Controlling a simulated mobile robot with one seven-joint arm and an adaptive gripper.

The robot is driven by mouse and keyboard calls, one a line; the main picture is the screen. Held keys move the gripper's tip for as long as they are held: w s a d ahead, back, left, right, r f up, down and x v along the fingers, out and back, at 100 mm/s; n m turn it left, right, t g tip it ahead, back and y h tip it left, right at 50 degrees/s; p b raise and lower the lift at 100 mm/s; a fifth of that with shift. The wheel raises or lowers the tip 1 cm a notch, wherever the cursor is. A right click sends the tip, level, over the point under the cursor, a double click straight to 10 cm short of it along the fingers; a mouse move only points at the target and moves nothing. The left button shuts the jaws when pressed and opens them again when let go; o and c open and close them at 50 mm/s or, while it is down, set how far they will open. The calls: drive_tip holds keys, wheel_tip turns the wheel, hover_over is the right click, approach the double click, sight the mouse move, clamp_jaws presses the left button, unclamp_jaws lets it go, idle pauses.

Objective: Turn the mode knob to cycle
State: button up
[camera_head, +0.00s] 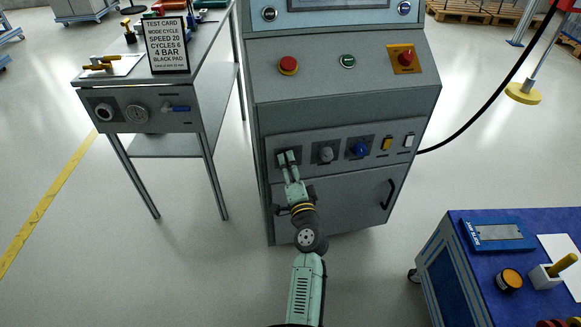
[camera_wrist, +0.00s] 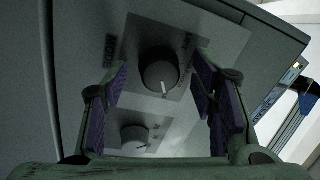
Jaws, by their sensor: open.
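The mode knob (camera_wrist: 160,72) is a dark round knob on a light plate in the wrist view, with a label reading like MODE beside it. Its white pointer line is toward the bottom of that picture; the small position marks are too blurred to read surely. My gripper (camera_wrist: 160,80) is open, its purple-padded fingers on either side of the knob with gaps visible. In the head view my gripper (camera_head: 289,160) is at the leftmost control of the grey cabinet's lower panel and mostly hides the knob.
A grey knob (camera_head: 326,154), blue knob (camera_head: 358,149), yellow switch (camera_head: 387,143) and white switch (camera_head: 408,140) line the panel. Above are red buttons (camera_head: 289,65) (camera_head: 405,57). A test card (camera_head: 166,45) reads MODE CYCLE. A blue-topped cart (camera_head: 470,270) stands right.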

drive_tip(key=v, duration=0.7)
drive_tip(key=shift+s, duration=0.25)
